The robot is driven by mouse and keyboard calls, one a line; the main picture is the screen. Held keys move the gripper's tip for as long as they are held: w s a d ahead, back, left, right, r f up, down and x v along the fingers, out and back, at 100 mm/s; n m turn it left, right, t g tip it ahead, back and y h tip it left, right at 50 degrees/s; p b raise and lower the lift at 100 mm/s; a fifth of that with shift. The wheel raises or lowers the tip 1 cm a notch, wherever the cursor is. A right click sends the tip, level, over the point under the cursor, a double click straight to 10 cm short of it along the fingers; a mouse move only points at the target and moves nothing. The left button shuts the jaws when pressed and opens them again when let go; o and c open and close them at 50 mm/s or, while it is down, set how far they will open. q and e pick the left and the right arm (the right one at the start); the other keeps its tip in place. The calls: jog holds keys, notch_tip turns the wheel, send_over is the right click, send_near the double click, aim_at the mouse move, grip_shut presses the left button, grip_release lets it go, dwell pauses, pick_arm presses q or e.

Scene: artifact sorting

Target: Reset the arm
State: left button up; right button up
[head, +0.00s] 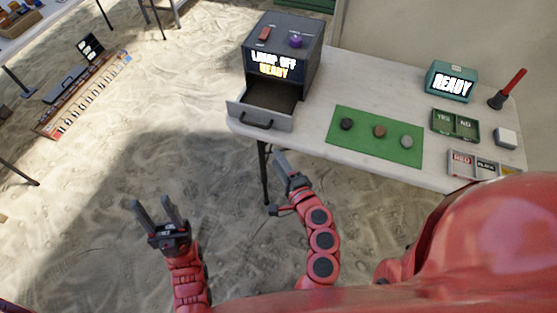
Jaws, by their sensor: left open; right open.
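My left gripper (152,202) is open and empty, raised above the sand at the lower left with its two dark fingers apart. My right gripper (283,158) is open, just in front of the table's near edge and below the grey machine's drawer. Its fingers are seen nearly edge-on, and nothing shows between them. My red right arm curves up from the bottom to it. Neither gripper visibly touches anything.
A white table (345,78) bears a grey machine (256,90) with an open drawer (262,124), a green mat (345,140) with three stones, a teal "READY" box (437,89), a YES/NO tray (455,137) and a labelled colour tray (457,171).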

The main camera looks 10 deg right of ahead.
jog(key=shift+w, duration=0.2)
dwell(0.3)
